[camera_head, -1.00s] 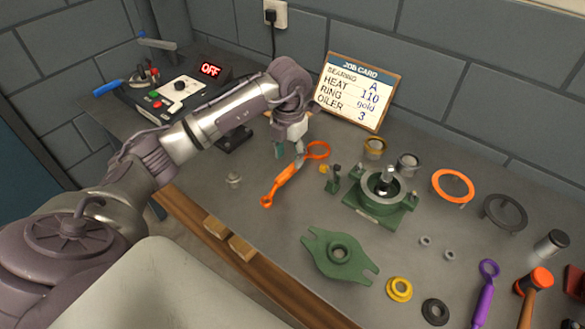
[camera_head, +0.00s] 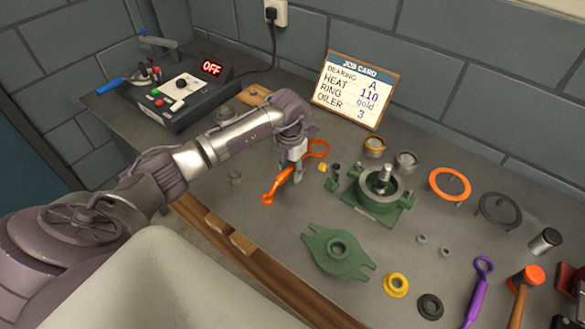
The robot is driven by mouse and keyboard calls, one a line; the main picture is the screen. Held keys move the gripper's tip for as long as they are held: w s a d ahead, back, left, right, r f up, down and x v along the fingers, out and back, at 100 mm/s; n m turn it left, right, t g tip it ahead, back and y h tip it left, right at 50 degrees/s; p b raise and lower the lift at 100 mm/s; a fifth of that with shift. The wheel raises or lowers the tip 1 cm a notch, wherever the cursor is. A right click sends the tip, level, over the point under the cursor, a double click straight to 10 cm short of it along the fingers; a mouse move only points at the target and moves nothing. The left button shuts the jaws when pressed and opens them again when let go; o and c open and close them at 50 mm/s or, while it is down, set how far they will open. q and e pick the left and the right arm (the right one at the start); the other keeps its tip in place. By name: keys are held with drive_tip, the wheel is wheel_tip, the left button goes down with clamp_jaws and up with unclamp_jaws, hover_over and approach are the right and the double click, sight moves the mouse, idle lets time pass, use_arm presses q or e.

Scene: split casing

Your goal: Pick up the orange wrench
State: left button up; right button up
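The orange wrench (camera_head: 279,184) lies on the grey bench, left of the green bearing housing. My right gripper is not in view.
The green housing (camera_head: 366,206) stands right of the wrench, with a small yellow piece and green fitting between. A green cover plate (camera_head: 336,252) lies nearer the front. The job card (camera_head: 355,90) leans at the back.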

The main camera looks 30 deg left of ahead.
sight(291, 166)
use_arm(q)
clamp_jaws()
drive_tip(key=shift+r, duration=0.1)
wheel_tip(291, 166, up, 10)
drive_tip(key=shift+f+b, duration=0.1)
drive_tip(key=shift+b, duration=1.05)
drive_tip(key=shift+c, duration=1.6)
unclamp_jaws()
clamp_jaws()
